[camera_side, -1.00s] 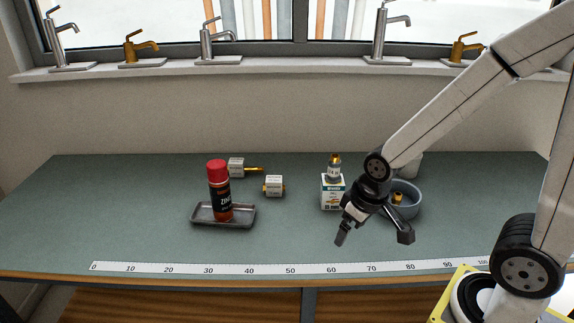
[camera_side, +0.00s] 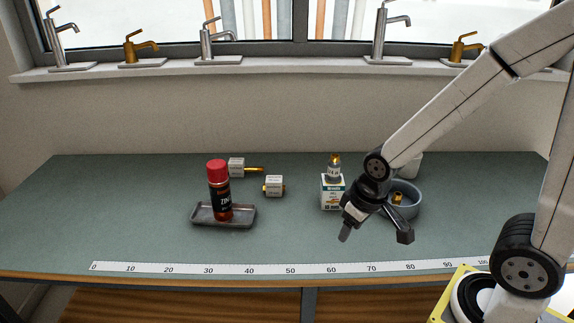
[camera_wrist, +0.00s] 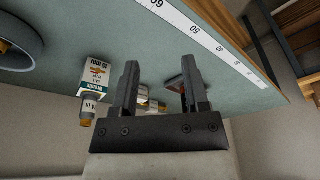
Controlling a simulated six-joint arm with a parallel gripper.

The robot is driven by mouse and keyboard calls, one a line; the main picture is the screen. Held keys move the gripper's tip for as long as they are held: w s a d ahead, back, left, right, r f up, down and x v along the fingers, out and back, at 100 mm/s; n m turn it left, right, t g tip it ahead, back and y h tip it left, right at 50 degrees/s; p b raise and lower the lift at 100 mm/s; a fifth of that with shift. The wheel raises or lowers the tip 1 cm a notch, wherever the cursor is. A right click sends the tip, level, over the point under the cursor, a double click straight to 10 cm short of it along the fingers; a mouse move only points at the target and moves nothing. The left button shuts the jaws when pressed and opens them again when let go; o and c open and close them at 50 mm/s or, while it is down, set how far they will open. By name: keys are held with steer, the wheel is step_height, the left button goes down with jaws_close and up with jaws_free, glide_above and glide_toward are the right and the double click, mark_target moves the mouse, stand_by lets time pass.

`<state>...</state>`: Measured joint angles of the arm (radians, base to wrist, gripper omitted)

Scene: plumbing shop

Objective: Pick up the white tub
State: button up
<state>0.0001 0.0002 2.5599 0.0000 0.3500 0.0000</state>
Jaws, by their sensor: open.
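A white object, probably the white tub (camera_side: 411,168), stands at the back right of the bench in the side view. My arm hides most of it, and I cannot make it out in the wrist view. My gripper (camera_side: 375,234) is open and empty above the bench, in front and to the left of the white object, apart from it. Its two spread fingers also show in the wrist view (camera_wrist: 159,66).
A grey-blue bowl (camera_side: 414,210) holding a brass fitting sits behind my gripper. A red-capped can (camera_side: 219,192) stands on a tray (camera_side: 247,215). Two tagged fittings (camera_side: 236,168) (camera_side: 274,186) lie between. The left bench is clear.

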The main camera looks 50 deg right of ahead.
steer(key=w+d+m+t+h, duration=0.1)
steer(key=w+d+m+t, duration=0.1)
steer(key=w+d, duration=0.6)
steer(key=m+t+h, duration=0.5)
steer(key=t+h, duration=0.1)
glide_above(409, 163)
steer(key=s+a, duration=0.3)
step_height(409, 163, down, 5)
steer(key=shift+x, duration=1.55)
steer(key=shift+f, duration=0.1)
steer(key=shift+x, duration=2.55)
